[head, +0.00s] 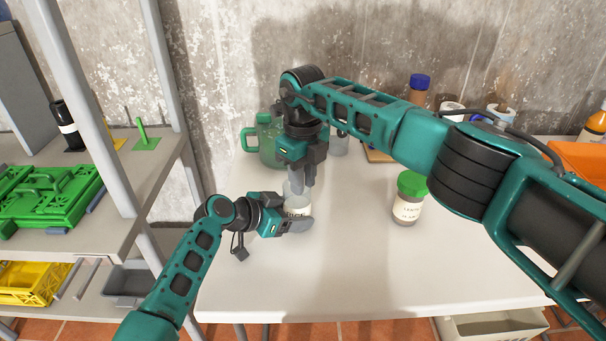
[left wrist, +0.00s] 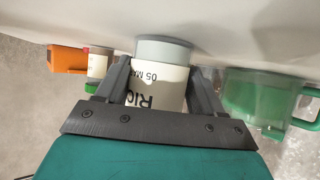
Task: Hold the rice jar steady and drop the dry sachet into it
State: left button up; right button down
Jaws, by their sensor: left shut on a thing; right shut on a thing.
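The rice jar (head: 295,205) is a clear jar with a white label, upright on the white table. My left gripper (head: 300,222) is shut around its sides from the left. In the left wrist view the labelled jar (left wrist: 157,88) appears upside down between the two fingers (left wrist: 160,92). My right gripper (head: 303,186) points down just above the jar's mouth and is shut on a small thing. That thing, which would be the dry sachet, is hidden by the fingers at this size. The jar's mouth is mostly hidden by the right gripper.
A green mug (head: 265,146) stands behind the jar. A lentil jar with a green lid (head: 410,198) stands to the right. A blue-capped jar (head: 419,88) and an orange bin (head: 580,160) are farther back. The table (head: 345,265) is clear in front. Shelves stand at left.

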pick_arm(q)
jog(key=shift+d, duration=0.1)
pick_arm(e)
jog(key=shift+s+f, duration=0.1)
jog(key=shift+f, duration=0.3)
pick_arm(q)
jog(key=shift+r, duration=0.1)
pick_arm(e)
jog(key=c, duration=1.1)
grip_release()
jog(key=shift+o, duration=1.2)
jog(key=shift+s+a, duration=0.1)
pick_arm(q)
jog(key=shift+d, duration=0.1)
pick_arm(e)
jog(key=shift+r, duration=0.1)
notch_tip(320, 180, up, 13)
jog(key=shift+f, duration=0.2)
pick_arm(q)
jog(key=shift+a, duration=0.2)
jog(key=o, duration=1.1)
